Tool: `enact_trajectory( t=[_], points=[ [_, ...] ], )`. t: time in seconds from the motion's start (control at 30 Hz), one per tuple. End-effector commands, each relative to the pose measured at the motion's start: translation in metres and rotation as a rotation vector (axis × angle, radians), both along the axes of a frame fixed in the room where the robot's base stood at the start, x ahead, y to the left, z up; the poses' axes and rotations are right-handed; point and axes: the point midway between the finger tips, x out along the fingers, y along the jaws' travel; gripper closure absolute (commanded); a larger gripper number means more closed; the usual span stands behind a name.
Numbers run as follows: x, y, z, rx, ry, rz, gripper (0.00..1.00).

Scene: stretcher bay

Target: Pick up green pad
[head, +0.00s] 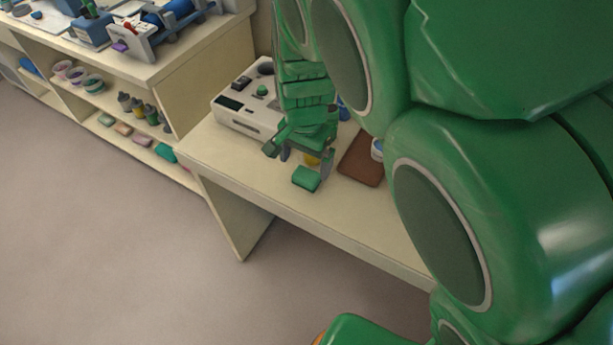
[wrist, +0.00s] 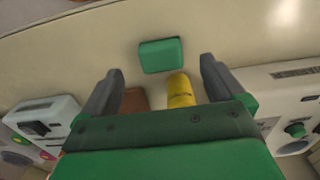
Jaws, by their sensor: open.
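The green pad (head: 307,178) lies flat on the cream table near its front edge in the head view. It also shows in the wrist view (wrist: 161,55), ahead of and roughly between the fingertips. My gripper (head: 299,155) is open and empty, just behind the pad and above the table. In the wrist view its two grey fingers (wrist: 158,75) are spread wide, and the pad appears beyond their tips. I see no contact between the fingers and the pad.
A yellow object (wrist: 180,90) stands close to the pad, partly hidden by my gripper. A brown board (head: 361,160) lies to the right on the table. A white device (head: 245,108) stands left. Shelves (head: 128,100) with small items are further left. The table front (head: 300,211) is bare.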

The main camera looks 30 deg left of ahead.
Motion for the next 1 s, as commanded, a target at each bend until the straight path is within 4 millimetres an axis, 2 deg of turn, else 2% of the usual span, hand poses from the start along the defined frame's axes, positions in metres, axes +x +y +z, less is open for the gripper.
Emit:
enact_trajectory(
  t=[0.4,0.67,1.0],
  points=[
    [0.007,0.0,-0.044,0.0,0.001,0.0,0.04],
    [0.007,0.0,-0.047,0.001,0.0,0.0,0.04],
    [0.007,0.0,-0.047,0.001,0.0,0.0,0.56]
  ],
)
